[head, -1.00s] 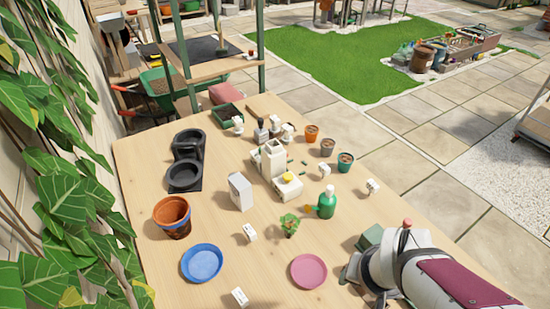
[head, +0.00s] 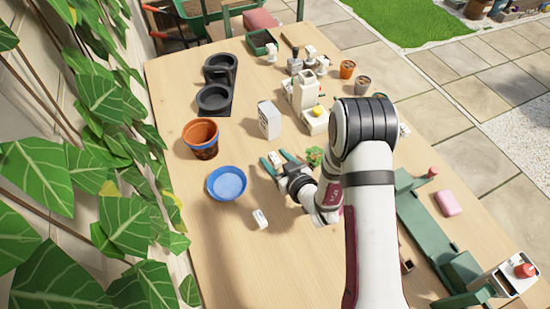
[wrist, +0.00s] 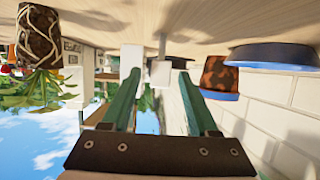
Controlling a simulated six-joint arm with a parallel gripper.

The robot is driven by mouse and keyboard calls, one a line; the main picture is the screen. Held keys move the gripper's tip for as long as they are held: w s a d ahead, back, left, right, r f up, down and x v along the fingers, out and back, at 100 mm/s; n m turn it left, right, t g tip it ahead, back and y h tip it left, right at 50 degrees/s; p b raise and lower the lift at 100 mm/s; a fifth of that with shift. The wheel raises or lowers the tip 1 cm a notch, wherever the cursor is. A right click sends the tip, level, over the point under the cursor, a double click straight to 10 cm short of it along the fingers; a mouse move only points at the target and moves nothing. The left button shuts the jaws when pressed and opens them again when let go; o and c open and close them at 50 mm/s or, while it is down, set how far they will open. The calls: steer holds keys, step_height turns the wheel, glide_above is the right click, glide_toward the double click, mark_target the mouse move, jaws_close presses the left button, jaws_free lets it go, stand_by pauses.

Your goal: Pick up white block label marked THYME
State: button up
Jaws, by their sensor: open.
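My gripper (head: 277,161) is low over the middle of the table, its two green fingers apart and pointing away from the camera. A small white block label (head: 275,158) stands at the fingertips; it also shows between the fingers in the wrist view (wrist: 160,73). It looks untouched by either finger. Another white block label (head: 260,219) lies nearer the camera, below the blue saucer. Further white block labels stand at the back (head: 271,50) and at the right, partly behind my arm (head: 404,130). I cannot read THYME on any of them.
A blue saucer (head: 212,196) and a terracotta pot (head: 201,139) stand left of my gripper. A white carton (head: 269,120) stands beyond it, and a small green plant (head: 314,155) is close on its right. The table's near left is clear.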

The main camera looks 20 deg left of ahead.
steer(key=shift+w+a+f, duration=0.15)
steer(key=shift+w+a, duration=0.1)
jaws_close()
stand_by(0.3)
